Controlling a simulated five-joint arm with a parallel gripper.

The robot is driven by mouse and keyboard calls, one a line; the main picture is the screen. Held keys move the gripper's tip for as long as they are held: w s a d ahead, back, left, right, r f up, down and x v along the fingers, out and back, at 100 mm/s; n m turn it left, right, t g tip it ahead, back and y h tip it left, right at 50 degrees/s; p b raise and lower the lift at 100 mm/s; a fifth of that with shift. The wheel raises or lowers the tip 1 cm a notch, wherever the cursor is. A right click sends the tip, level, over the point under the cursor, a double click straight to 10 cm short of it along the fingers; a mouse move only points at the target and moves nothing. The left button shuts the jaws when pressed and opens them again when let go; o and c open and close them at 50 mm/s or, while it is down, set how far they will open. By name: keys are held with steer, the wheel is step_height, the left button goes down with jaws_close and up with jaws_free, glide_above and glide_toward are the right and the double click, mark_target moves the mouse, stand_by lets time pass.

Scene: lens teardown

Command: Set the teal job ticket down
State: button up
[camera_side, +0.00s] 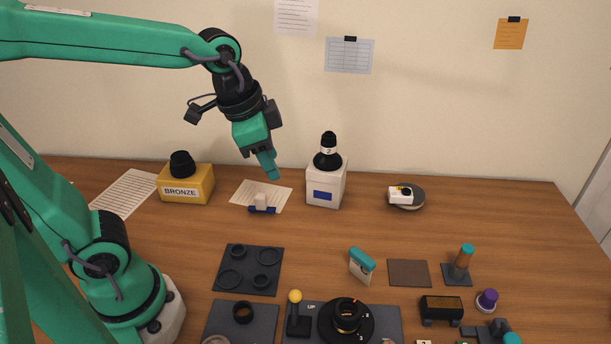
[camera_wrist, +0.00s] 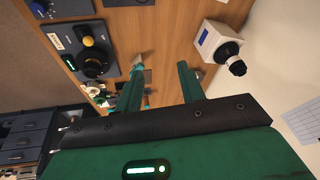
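A small white piece with a teal top (camera_side: 361,265) stands slightly tilted on the wood table, right of centre in the side view. It is the likeliest job ticket, but I cannot read it. My gripper (camera_side: 271,170) is high above the back of the table, to the left of this piece and well apart from it. In the wrist view my gripper's two fingers (camera_wrist: 160,80) are spread, with no held object visible between them. Small teal bits show beyond the left finger there, too small to identify.
A yellow BRONZE box (camera_side: 186,187) and a white box with a black bottle (camera_side: 326,186) stand at the back. A dark ring tray (camera_side: 249,270), a brown mat (camera_side: 409,273) and a black dial (camera_side: 346,321) lie in front. The back right table is mostly clear.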

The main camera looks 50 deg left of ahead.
steer(key=s+a+n+t, duration=0.2)
steer(key=s+a+n, duration=0.2)
steer(key=s+n, duration=0.2)
steer(key=shift+s+a+y, duration=0.3)
steer(key=shift+s, duration=0.25)
stand_by(0.8)
